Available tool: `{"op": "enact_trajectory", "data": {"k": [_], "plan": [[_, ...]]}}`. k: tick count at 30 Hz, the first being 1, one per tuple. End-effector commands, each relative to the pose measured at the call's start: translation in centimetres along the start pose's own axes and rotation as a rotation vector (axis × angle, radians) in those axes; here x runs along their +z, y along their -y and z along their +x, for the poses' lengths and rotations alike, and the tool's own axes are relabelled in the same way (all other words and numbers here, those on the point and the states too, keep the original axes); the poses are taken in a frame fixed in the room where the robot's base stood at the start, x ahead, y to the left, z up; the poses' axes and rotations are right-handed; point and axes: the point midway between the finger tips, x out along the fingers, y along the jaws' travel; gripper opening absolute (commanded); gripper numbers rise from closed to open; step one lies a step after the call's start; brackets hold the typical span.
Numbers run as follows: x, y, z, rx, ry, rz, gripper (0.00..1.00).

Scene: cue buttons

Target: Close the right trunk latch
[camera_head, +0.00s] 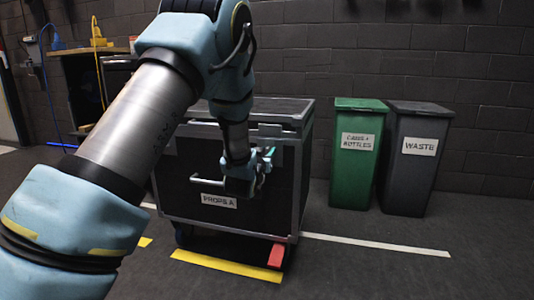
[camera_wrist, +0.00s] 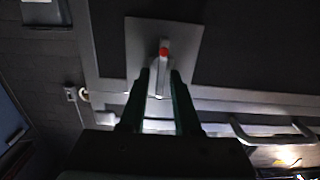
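The trunk (camera_head: 285,185) is a black case with metal edges and a "PROPS A" label; its lid looks down. My gripper (camera_head: 268,158) is at the right part of its front face, and the arm hides part of that face. In the wrist view a latch shows as a grey plate (camera_wrist: 185,40) with a pale lever tipped by a red knob (camera_wrist: 164,52). My gripper (camera_wrist: 160,74) is open there, its two dark green fingers on either side of the lever. I cannot tell whether they touch it.
A bar handle (camera_head: 208,180) sticks out of the trunk front, left of my gripper. A green bin (camera_head: 355,185) and a grey waste bin (camera_head: 412,185) stand to the right. A workbench (camera_head: 85,90) is at the back left. The floor in front right is clear.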

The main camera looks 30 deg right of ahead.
Motion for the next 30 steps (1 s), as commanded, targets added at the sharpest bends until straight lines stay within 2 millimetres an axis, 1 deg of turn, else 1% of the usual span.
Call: {"op": "enact_trajectory", "data": {"k": [1, 6, 8, 23, 30], "plan": [[0.00, 0.00, -0.01, 0.000, 0.000, 0.000, 0.24], [0.00, 0.00, -0.02, 0.000, 0.000, 0.000, 0.05], [0.00, 0.00, -0.02, 0.000, 0.000, 0.000, 0.00], [0.01, 0.01, -0.02, 0.000, 0.000, -0.002, 0.00], [0.04, 0.15, -0.03, -0.001, 0.000, -0.055, 0.00]]}}
